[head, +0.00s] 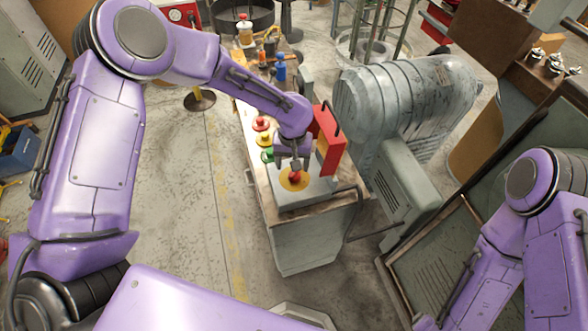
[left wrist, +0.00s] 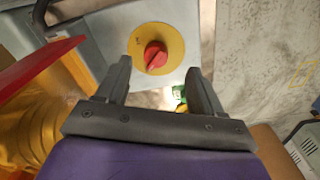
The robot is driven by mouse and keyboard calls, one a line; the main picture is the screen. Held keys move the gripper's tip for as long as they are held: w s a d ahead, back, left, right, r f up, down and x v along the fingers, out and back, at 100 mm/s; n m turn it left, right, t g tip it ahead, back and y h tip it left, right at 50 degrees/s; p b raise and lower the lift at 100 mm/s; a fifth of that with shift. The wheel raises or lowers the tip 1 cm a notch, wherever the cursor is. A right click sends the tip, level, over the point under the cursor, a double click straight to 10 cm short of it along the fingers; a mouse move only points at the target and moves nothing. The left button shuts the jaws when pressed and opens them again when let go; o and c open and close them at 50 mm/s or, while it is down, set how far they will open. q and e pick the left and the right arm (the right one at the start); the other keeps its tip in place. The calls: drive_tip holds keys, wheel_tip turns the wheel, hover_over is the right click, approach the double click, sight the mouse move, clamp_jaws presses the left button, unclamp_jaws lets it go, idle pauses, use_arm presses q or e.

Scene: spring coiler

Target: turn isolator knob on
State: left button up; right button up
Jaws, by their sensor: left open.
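The isolator knob (head: 295,176) is red on a round yellow plate (head: 288,184), set on the grey box at the near end of the workbench. In the left wrist view the red knob (left wrist: 155,56) sits on its yellow plate (left wrist: 143,72), ahead of the fingers.
A red box (head: 328,140) stands close to the right of my left gripper. Red, yellow and green buttons (head: 263,139) lie behind the knob on the left. A large grey motor-like machine (head: 410,105) stands to the right.

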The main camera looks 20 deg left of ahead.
sight(294, 173)
use_arm(q)
drive_tip(key=f, duration=0.2)
drive_tip(key=w+f, duration=0.1)
drive_tip(key=f, duration=0.1)
drive_tip(key=w+f+p, duration=0.1)
drive_tip(key=f, duration=0.1)
drive_tip(key=shift+w+f, duration=0.15)
drive_tip(key=shift+w, duration=0.05)
drive_tip(key=shift+f, duration=0.3)
drive_tip(key=shift+s+d+r, duration=0.1)
drive_tip(key=shift+s, duration=0.5)
drive_tip(key=shift+w, duration=0.25)
drive_tip(key=c, duration=1)
drive_tip(key=shift+c, duration=0.3)
use_arm(e)
drive_tip(key=shift+w+r, duration=0.65)
drive_tip(key=shift+r, duration=0.1)
